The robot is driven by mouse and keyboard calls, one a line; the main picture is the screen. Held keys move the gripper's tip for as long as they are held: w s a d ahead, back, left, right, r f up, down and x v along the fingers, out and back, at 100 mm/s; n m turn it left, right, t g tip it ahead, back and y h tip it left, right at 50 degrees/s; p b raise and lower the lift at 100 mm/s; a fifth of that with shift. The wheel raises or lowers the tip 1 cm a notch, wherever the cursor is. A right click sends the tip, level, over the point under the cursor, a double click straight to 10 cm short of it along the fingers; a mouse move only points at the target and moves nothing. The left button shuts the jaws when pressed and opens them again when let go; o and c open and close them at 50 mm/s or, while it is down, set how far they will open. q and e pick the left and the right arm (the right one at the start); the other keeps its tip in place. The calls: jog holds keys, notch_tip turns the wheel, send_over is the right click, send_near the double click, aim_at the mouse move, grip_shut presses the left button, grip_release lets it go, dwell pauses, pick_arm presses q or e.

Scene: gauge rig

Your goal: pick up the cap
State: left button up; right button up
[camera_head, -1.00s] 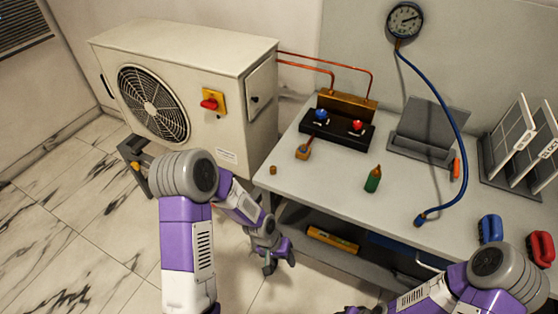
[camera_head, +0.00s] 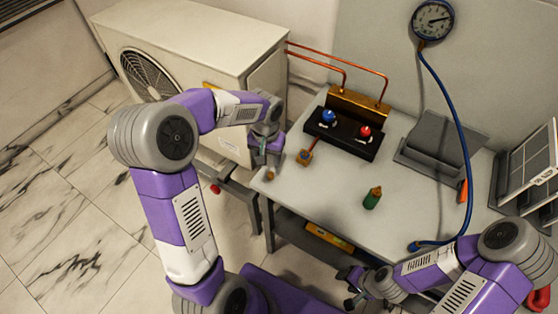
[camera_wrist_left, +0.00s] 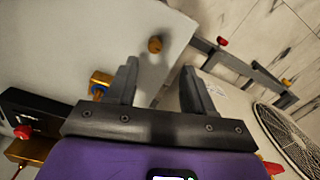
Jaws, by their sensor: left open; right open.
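The cap, a small brass-coloured cylinder (camera_head: 269,175), stands on the grey bench top near its left corner. It also shows in the left wrist view (camera_wrist_left: 155,44), just beyond the fingertips and roughly in line with the gap between them. My left gripper (camera_head: 265,158) is open and empty above the bench corner, close to the cap; its two fingers (camera_wrist_left: 160,68) are spread apart. The fingers do not touch the cap in the left wrist view. My right gripper (camera_head: 352,287) is open, in front of the bench edge and away from the cap.
A brass fitting (camera_head: 305,157) sits right of the cap, before the black valve block (camera_head: 343,137) with blue and red knobs. A green bottle (camera_head: 372,198) stands mid-bench. The white outdoor unit (camera_head: 195,42) is behind my left arm. A blue hose (camera_head: 462,130) hangs from the gauge (camera_head: 433,20).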

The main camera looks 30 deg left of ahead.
aim_at(271, 173)
pick_arm(q)
jog(key=shift+f, duration=0.95)
jog(key=shift+s+d+f+b, duration=0.15)
jog(key=shift+s+f+b, duration=0.1)
jog(key=shift+f+b, duration=0.3)
jog(key=f, duration=0.1)
jog(key=f+b, duration=0.1)
jog(key=f, duration=0.2)
jog(key=shift+w+d+f, duration=0.2)
jog(key=shift+d+f, duration=0.05)
grip_shut()
